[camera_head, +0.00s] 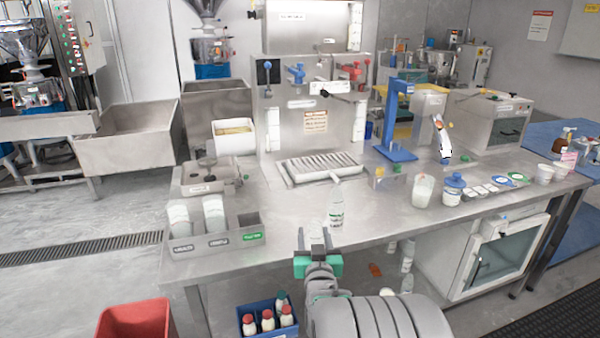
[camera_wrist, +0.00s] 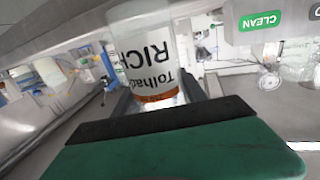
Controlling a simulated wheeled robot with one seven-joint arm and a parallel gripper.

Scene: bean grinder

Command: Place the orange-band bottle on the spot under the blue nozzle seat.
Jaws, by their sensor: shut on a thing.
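The orange-band bottle (camera_wrist: 150,55) fills the upper middle of the wrist view. Its white label reads upside down, and its orange band lies beside the dark gripper pads. My gripper (camera_head: 317,245) is shut on it in front of the bench's front edge. In the head view the held bottle is hardly distinguishable between the fingers. The blue nozzle seat (camera_head: 296,75) is on the steel panel at the back, left of the red one (camera_head: 350,72). The ribbed drip tray (camera_head: 318,168) lies below them, with no bottle on it.
A labelled steel rack (camera_head: 215,241) with two white bottles stands left. A blue stand (camera_head: 396,120), a beaker (camera_head: 423,190) and a blue-lidded jar (camera_head: 453,189) stand right. The bench between is mostly clear.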

